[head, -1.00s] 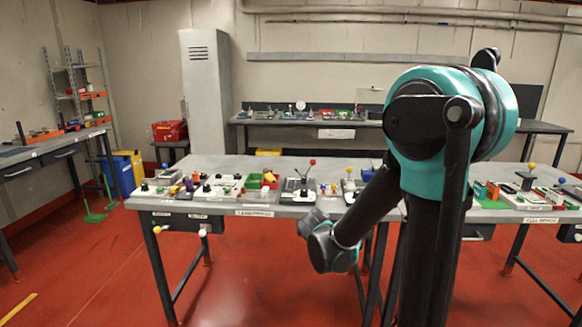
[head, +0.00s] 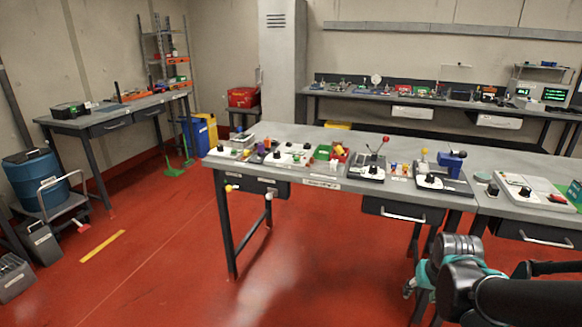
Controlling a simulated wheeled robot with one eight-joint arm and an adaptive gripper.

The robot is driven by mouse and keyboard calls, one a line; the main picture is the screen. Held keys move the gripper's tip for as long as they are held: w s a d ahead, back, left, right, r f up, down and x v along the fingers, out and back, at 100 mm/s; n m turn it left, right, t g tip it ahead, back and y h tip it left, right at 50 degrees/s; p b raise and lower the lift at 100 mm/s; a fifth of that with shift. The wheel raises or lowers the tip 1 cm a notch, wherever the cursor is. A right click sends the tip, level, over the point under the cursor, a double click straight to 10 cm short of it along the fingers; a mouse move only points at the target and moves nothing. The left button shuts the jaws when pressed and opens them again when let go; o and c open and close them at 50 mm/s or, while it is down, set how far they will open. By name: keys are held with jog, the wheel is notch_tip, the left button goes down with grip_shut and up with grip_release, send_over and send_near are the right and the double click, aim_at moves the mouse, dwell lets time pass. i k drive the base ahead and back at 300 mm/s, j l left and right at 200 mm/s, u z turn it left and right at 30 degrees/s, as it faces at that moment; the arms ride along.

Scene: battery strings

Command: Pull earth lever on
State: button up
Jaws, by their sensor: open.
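A lever with a red knob (head: 385,139) stands tilted on a grey box (head: 367,172) on the middle bench. To its right a lever with a yellow knob (head: 425,152) stands on another panel (head: 442,184), beside a blue block. Their labels are too small to read, so I cannot tell which lever is the earth lever. My gripper (head: 410,288) is at the lower right, in front of the bench and below its top. It is open, partly hidden by my wrist, and apart from both levers.
The middle bench (head: 300,132) carries several small devices and has drawers under its front edge. A side bench (head: 110,113) stands at the left, a back bench (head: 460,101) along the wall. A trolley with a blue drum (head: 38,180) is far left. The red floor is clear at centre left.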

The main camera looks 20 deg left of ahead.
aim_at(228, 188)
jog(key=u, duration=1.3)
